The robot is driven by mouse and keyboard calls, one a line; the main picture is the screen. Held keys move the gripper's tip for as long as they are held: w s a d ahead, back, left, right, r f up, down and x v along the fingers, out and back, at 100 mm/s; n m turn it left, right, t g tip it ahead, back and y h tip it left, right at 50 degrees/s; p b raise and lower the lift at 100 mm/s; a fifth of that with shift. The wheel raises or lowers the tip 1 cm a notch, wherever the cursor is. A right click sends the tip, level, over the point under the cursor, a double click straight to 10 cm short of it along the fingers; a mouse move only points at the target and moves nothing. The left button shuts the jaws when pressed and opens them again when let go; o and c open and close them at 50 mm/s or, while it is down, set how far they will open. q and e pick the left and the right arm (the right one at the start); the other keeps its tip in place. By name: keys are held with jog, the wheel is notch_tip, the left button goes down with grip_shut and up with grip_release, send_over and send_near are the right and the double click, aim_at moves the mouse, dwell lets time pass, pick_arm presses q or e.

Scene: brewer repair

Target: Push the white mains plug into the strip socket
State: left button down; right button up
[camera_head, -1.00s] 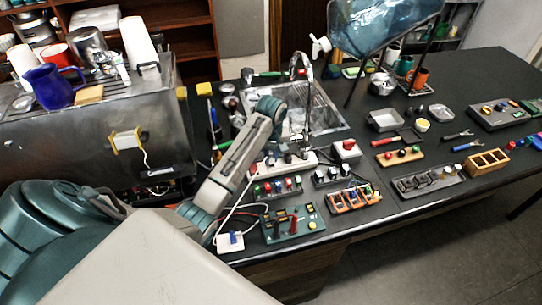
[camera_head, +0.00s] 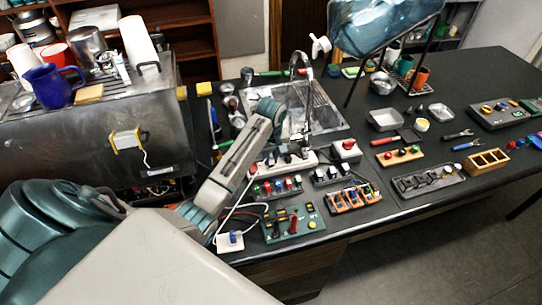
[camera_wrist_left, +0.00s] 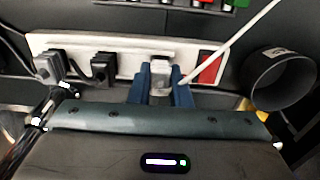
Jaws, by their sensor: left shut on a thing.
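The white mains plug (camera_wrist_left: 160,78) is between the blue fingers of my left gripper (camera_wrist_left: 160,86) in the left wrist view. The gripper is shut on it, over the pale strip socket (camera_wrist_left: 130,52). The plug is at the strip's face, but I cannot tell how deep it sits. In the head view the strip (camera_head: 309,159) lies in front of the sink, and my arm hides the plug. My right gripper is not in view.
A white cable (camera_wrist_left: 232,42) runs up and right from near the plug. A dark round cup (camera_wrist_left: 280,78) stands right of the strip.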

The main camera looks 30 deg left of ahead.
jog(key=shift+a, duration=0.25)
pick_arm(q)
jog(key=shift+f, duration=0.2)
dwell(0.3)
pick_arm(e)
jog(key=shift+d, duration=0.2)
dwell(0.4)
pick_arm(q)
jog(key=c, duration=1.3)
grip_release()
